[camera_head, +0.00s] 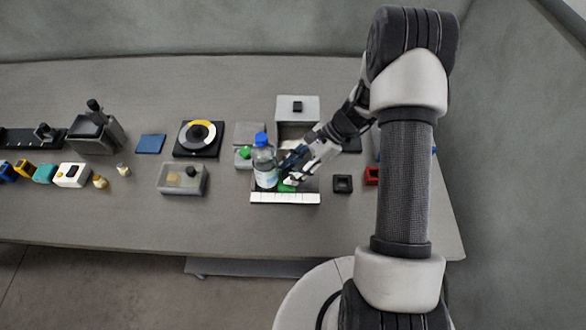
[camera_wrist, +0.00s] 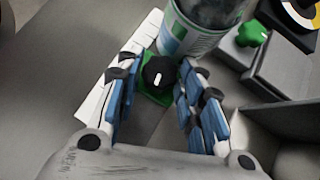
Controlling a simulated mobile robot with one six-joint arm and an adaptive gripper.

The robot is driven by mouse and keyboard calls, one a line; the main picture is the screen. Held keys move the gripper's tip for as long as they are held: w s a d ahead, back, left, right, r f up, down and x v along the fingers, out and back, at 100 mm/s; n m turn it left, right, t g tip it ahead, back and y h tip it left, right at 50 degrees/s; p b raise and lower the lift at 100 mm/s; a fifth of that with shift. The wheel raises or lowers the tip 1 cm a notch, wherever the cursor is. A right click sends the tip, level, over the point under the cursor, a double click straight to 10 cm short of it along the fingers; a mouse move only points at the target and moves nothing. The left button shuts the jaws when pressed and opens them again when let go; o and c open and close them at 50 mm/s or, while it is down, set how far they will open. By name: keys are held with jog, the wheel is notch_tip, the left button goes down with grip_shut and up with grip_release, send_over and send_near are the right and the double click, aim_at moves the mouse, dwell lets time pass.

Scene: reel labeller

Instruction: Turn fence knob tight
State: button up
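A black knob (camera_wrist: 158,74) with a white pointer line sits on a green block (camera_wrist: 152,94). In the wrist view it lies between the blue-padded fingers of my gripper (camera_wrist: 160,78), with gaps visible on both sides. My gripper is open. A white ruler-like strip (camera_wrist: 108,85) runs beside the green block. In the head view my gripper (camera_head: 292,172) is low over the green block (camera_head: 287,188), behind the white strip (camera_head: 285,198); the knob is hidden there. No label shows which knob belongs to the fence.
A clear bottle (camera_head: 265,168) with a blue cap stands close left of my gripper, and also right behind the knob in the wrist view (camera_wrist: 205,25). A green knob (camera_wrist: 252,33) sits on a grey block farther right. The table front (camera_head: 225,228) is clear.

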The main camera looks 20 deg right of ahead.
jog(key=c, duration=0.6)
jog(key=shift+m, duration=0.3)
jog(key=m+t, duration=0.1)
jog(key=m+t+b, duration=0.1)
jog(key=m, duration=0.1)
jog(key=shift+s+t, duration=0.3)
jog(key=shift+t, duration=0.1)
jog(key=shift+s+a+f+m+t+h+b, duration=0.1)
jog(key=shift+m+t+h+b, duration=0.3)
jog(key=shift+m+t+b, duration=0.55)
jog(key=shift+s+m+t+h+b, duration=0.1)
jog(key=shift+m+t+h+b, duration=0.25)
jog(key=shift+m+b, duration=0.65)
